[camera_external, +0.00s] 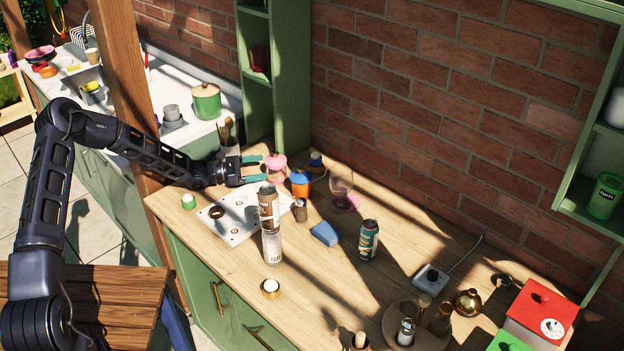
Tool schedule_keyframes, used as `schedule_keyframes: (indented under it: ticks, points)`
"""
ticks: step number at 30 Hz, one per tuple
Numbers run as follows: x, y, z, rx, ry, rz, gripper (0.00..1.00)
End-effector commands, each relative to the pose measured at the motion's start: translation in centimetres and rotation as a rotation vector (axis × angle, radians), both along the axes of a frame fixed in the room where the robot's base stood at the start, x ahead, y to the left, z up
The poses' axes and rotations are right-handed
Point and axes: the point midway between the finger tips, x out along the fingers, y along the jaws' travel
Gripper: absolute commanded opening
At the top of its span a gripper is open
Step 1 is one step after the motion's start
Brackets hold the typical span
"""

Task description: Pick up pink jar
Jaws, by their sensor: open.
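The pink jar (275,164) stands on the wooden table near the brick wall, with a pink lid and a paler body. My gripper (262,169) reaches in from the left and is open. Its two green-tipped fingers lie at the jar, one toward the wall side and one toward the front side. I cannot tell whether the fingers touch the jar. The jar's lower part is partly hidden by the near finger.
An orange and blue container (300,183) stands close right of the jar. A green shelf post (258,85) rises behind.

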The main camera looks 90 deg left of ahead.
Motion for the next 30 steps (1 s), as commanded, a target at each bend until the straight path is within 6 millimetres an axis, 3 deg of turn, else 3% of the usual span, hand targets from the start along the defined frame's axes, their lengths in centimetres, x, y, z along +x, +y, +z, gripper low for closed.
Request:
schedule_keyframes:
  ticks: [12, 19, 27, 30]
  points:
    - [4.6, 1.1, -0.2, 0.0, -0.001, -0.001, 0.9]
    - [4.8, 1.2, -0.2, 0.0, 0.0, 0.0, 0.9]
    - [4.8, 1.2, -0.2, 0.0, 0.0, 0.0, 0.39]
    - [4.8, 1.2, -0.2, 0.0, -0.001, 0.0, 0.36]
